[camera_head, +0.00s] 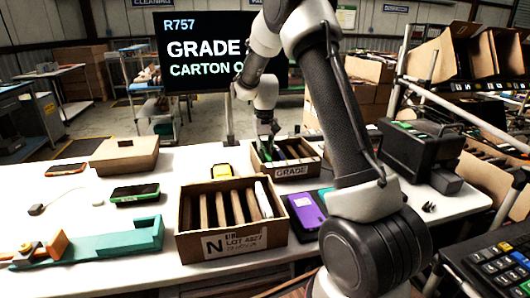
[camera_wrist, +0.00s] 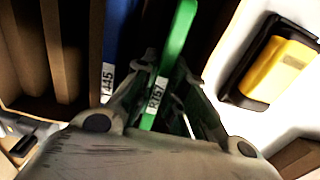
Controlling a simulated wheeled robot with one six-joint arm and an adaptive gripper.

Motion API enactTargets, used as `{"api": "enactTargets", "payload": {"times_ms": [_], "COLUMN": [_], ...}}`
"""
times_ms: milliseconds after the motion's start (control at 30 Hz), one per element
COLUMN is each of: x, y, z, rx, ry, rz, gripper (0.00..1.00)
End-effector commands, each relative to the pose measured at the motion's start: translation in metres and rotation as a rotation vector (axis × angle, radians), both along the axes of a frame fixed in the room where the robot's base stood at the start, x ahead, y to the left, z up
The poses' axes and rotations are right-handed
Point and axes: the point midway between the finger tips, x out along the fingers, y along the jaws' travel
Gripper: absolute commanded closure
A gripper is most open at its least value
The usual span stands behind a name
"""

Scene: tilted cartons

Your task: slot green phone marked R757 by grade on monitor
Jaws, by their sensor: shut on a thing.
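The green phone (camera_wrist: 178,42) stands on edge between the fingers of my gripper (camera_wrist: 165,105), and its white label reads R757. My gripper (camera_head: 265,132) is shut on it at the rear carton marked GRADE (camera_head: 292,172). The phone's green edge also shows in the head view (camera_head: 266,151), at the carton's left end. I cannot tell how deep it sits in a slot. A blue phone (camera_wrist: 118,40) with a label ending in 445 stands to its left in the wrist view.
A nearer divided carton marked N (camera_head: 277,235) holds a white item at its right end. A yellow device (camera_head: 222,171) lies beside the rear carton.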

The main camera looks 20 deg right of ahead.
Motion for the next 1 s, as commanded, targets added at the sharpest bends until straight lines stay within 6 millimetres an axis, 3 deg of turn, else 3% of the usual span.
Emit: {"api": "enactTargets", "payload": {"times_ms": [300, 333, 467, 833, 1000], "x": [0.000, 0.000, 0.000, 0.000, 0.001], "y": [0.000, 0.000, 0.000, 0.001, 0.001], "z": [0.000, 0.000, 0.000, 0.001, 0.019], "rx": [0.000, 0.000, 0.000, 0.001, 0.000], "ry": [0.000, -0.001, -0.001, 0.000, -0.004], "rz": [0.000, 0.000, 0.000, 0.000, 0.000], "gripper": [1.00, 0.85, 0.62, 0.62, 0.62]}}
